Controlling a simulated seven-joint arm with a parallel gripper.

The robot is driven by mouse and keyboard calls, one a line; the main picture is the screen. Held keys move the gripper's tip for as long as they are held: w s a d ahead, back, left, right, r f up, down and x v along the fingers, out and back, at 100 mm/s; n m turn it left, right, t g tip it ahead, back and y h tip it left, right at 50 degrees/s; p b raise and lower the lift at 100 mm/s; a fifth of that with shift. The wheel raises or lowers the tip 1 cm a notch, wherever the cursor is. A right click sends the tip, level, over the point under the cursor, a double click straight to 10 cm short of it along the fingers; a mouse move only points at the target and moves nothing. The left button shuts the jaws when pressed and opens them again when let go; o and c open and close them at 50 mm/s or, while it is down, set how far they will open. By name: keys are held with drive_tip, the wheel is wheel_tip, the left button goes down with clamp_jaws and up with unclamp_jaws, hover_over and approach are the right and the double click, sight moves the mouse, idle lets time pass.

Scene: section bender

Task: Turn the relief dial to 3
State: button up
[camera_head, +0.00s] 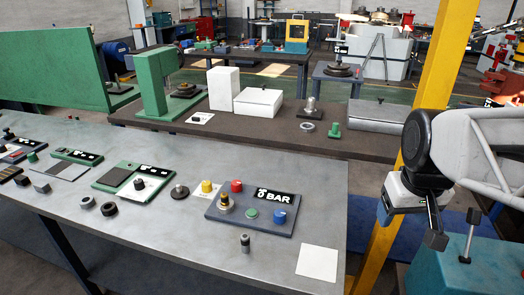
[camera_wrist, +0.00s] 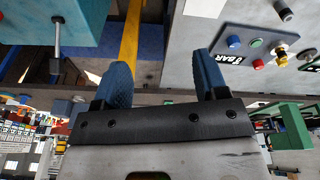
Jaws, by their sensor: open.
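A blue-grey control panel (camera_head: 284,228) lies on the right part of the grey table, with a black display reading "0 BAR" (camera_head: 275,196). I see no readable label marking which one is the relief dial. The panel also shows in the wrist view (camera_wrist: 245,52), turned upside down. My gripper (camera_head: 411,226) is open and empty, off the table's right edge and well apart from the panel. Its blue fingers (camera_wrist: 164,80) are spread.
A small dark cylinder (camera_head: 245,243) and a white plate (camera_head: 317,262) lie in front of the panel. A yellow-topped knob (camera_head: 207,187) stands behind it. A yellow post (camera_head: 432,100) rises near my arm. A teal block with a lever (camera_head: 470,235) is below my gripper.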

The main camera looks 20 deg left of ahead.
drive_tip(key=w+a+n, duration=0.4)
drive_tip(key=w+a, duration=0.7)
drive_tip(key=w, duration=0.2)
drive_tip(key=n+g, duration=0.2)
drive_tip(key=n, duration=1)
hover_over(206, 183)
drive_tip(key=f, duration=1.9)
drive_tip(key=shift+d+f, duration=0.2)
drive_tip(key=shift+f, duration=0.15)
drive_tip(key=shift+a+f+n, duration=0.1)
drive_tip(key=shift+a+n, duration=0.1)
drive_tip(key=shift+n, duration=0.1)
drive_tip(key=shift+w+f, duration=0.1)
drive_tip(key=shift+f, duration=3.8)
